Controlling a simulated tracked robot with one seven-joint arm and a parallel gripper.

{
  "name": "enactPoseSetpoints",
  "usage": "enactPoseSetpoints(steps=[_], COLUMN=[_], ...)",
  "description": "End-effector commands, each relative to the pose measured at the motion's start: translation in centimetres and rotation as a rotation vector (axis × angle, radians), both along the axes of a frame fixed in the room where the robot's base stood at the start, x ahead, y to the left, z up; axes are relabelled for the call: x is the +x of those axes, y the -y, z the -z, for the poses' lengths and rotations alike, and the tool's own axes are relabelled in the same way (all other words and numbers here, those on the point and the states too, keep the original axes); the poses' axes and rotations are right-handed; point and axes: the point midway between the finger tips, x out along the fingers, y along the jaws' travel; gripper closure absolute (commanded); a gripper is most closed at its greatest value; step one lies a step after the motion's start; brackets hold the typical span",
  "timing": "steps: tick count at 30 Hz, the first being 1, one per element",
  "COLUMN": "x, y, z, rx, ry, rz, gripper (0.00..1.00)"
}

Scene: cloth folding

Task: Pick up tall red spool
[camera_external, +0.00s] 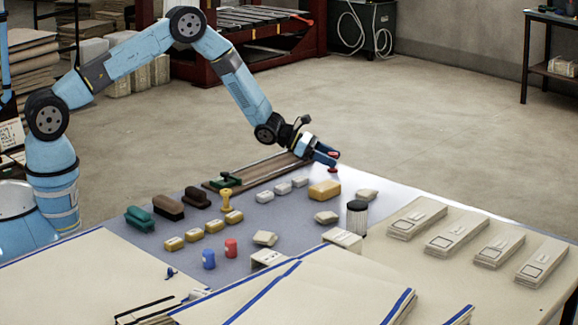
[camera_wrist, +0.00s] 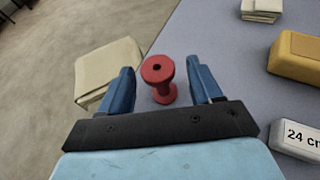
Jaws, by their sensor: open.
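The tall red spool (camera_wrist: 160,76) stands upright near the table's edge, with a hole in its top flange. In the wrist view it sits between the two open blue fingers of my gripper (camera_wrist: 160,88), with a gap on each side. In the external view the spool (camera_external: 333,156) shows at my gripper's fingertips (camera_external: 330,158) at the far edge of the table. A shorter red object (camera_external: 231,248) stands beside a blue one (camera_external: 208,258) nearer the front.
A yellow block (camera_wrist: 297,57) and a white block marked 24 cm (camera_wrist: 297,139) lie right of my gripper. A pale folded stack (camera_wrist: 108,72) is left of it. A dark-lidded jar (camera_external: 356,217) and several small blocks stand on the grey table (camera_external: 290,220).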

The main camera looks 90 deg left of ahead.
Motion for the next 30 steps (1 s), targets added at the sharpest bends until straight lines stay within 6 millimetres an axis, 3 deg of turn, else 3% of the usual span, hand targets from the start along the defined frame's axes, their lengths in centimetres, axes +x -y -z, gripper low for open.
enactPoseSetpoints(steps=[7,16,30], x=[2.5,2.7,2.7], y=[0.7,0.7,0.7], z=[1.2,1.3,1.3], rx=[0.001,0.0,0.001], ry=[0.0,0.0,0.0], rz=[0.0,0.0,0.0], gripper=[0.36,0.37,0.82])
